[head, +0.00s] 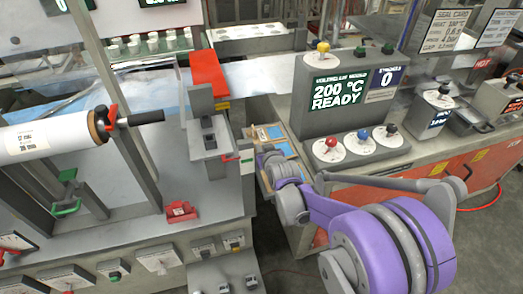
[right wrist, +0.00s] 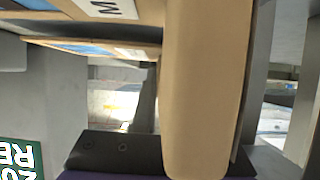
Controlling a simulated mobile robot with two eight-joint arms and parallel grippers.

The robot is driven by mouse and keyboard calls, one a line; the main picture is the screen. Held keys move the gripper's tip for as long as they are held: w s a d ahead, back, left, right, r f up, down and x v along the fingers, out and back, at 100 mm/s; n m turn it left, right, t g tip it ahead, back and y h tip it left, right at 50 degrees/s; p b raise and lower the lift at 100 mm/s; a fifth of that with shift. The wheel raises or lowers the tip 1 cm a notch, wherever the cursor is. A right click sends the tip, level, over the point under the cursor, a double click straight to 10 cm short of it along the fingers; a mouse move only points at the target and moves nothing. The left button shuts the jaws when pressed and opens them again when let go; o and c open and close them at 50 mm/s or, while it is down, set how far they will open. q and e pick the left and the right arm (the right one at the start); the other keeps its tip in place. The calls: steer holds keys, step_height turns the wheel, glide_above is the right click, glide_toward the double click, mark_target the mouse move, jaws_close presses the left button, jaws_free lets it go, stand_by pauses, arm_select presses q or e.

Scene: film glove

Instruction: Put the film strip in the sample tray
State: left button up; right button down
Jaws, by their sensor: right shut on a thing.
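A small wooden tray (head: 262,170) with blue compartments sits low between the two benches in the head view; I take it for the sample tray. My right gripper (head: 275,160) is at this tray, its fingertips hidden by its own wrist. In the right wrist view a broad tan piece (right wrist: 205,90) fills the middle, close to the camera and in front of the dark gripper body. My right gripper is shut on it; I cannot tell whether it belongs to the tray. The tray's labelled wooden edge (right wrist: 90,42) lies beside it. I cannot make out a separate film strip. My left gripper is not in view.
A grey control box (head: 340,95) reading "200 °C READY" stands right of the tray. A film roll (head: 45,137), a grey post block (head: 215,140) and a red flap (head: 208,72) are on the left machine. The gap around the tray is narrow.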

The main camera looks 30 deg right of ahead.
steer(key=shift+f, duration=0.3)
steer(key=shift+f, duration=0.15)
steer(key=c, duration=1)
jaws_free()
steer(key=shift+o, duration=0.2)
